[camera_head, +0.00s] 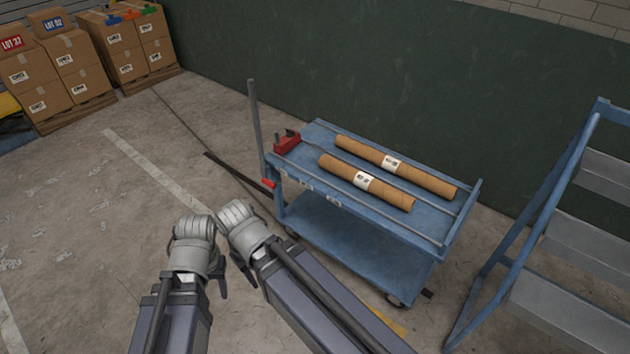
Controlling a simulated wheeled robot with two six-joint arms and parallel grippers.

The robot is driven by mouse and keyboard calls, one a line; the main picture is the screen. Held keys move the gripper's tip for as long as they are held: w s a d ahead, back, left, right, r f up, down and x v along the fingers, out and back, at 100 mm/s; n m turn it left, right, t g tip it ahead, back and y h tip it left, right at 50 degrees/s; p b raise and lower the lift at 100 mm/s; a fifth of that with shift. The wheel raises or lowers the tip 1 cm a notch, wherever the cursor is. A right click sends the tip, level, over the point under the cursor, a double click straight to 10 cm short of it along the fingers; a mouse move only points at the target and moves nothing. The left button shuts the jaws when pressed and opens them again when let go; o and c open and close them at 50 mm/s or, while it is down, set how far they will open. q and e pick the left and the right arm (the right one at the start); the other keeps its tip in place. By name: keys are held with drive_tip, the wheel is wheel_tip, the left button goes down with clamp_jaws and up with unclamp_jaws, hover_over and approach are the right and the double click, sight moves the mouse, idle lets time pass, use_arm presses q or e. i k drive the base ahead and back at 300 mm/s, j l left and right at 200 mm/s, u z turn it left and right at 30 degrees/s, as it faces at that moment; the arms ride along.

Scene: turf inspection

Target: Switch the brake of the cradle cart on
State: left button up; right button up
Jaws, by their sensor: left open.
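The blue cradle cart (330,240) stands at the centre right, with two brown cardboard tubes lying along its top. A small red handle (268,183) sticks out at its left end, low beside a grey upright post (254,125). A red block (287,143) with a dark part on top sits at the top deck's left corner. I cannot tell which of these red parts is the brake, or its setting. My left gripper (219,283) is open, left of the cart and apart from it. My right gripper (245,269) is close beside it, mostly hidden behind its own wrist.
A blue stepped frame (545,210) stands close to the cart's right. Stacked cartons (60,75) sit on pallets at the back left. A dark green wall (360,60) runs behind the cart. The concrete floor at the left is clear.

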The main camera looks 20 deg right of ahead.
sight(273, 185)
drive_tip(key=z, duration=0.4)
drive_tip(key=i+l, duration=0.15)
drive_tip(key=i, duration=0.25)
drive_tip(key=i+l+u, duration=0.1)
drive_tip(key=i, duration=0.3)
drive_tip(key=i+l, duration=0.2)
drive_tip(key=i, duration=0.2)
